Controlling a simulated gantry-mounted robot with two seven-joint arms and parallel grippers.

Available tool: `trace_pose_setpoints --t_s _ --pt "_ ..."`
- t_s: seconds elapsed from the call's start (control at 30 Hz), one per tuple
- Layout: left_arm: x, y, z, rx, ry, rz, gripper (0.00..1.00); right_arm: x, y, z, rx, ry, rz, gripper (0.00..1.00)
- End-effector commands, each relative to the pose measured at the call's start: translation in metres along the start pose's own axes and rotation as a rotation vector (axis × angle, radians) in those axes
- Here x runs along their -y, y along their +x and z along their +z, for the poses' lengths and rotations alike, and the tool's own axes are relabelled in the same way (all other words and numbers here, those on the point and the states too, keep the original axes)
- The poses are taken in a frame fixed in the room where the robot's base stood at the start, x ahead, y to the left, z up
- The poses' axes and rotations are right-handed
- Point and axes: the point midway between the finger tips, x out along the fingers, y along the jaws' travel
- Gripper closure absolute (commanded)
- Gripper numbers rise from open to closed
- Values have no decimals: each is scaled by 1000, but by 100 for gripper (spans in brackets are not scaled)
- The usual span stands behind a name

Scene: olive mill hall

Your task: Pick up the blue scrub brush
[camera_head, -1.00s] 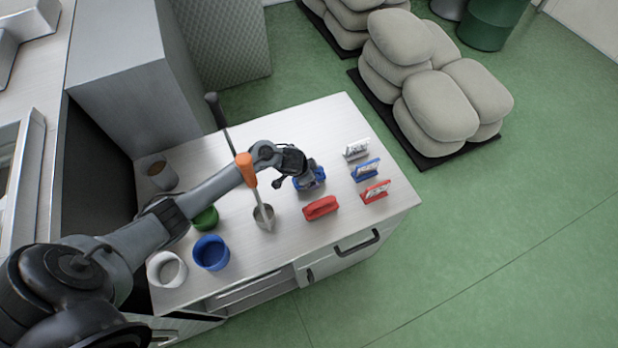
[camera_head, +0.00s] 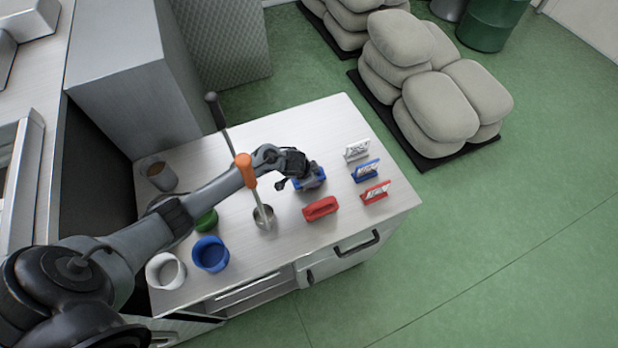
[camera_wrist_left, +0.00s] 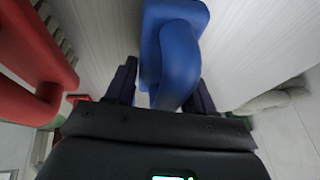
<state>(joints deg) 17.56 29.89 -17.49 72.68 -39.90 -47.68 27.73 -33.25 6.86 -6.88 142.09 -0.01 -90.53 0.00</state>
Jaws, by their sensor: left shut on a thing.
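The blue scrub brush (camera_head: 316,184) is on the white worktop (camera_head: 290,128), mostly covered by my left gripper (camera_head: 308,177) in the head view. In the left wrist view the blue brush (camera_wrist_left: 176,48) has a looped handle, and the dark fingers of my left gripper (camera_wrist_left: 163,88) are on either side of that handle, shut on it. I cannot tell whether the brush is touching the worktop or slightly above it. A red brush (camera_head: 320,208) lies just in front of it; it also shows in the left wrist view (camera_wrist_left: 32,62). My right gripper is not in view.
White (camera_head: 357,150), blue (camera_head: 367,171) and red (camera_head: 375,192) label stands are right of the brush. White (camera_head: 166,271), blue (camera_head: 211,254) and green (camera_head: 205,220) vessels stand left.

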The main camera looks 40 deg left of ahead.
Motion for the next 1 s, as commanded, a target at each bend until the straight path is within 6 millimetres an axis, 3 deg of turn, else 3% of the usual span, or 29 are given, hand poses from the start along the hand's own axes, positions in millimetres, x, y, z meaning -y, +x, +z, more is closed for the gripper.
trace_pose_setpoints --t_s 0.23,0.27,0.47,0.5,0.57,0.77,1.0 --pt "1 -2 -1 0 0 0 81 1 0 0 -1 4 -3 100" --pt "1 -2 -1 -1 0 0 86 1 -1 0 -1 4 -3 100" --pt "4 -14 -6 -1 -1 -1 87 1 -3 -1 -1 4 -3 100" --pt "4 -18 -8 -2 0 0 93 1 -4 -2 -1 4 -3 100" --pt "6 -26 -11 -2 1 -2 93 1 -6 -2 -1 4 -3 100" --pt "15 -65 -28 -5 0 -1 93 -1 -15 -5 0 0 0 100" --pt "30 -134 -58 -6 0 -3 93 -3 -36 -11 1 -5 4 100"
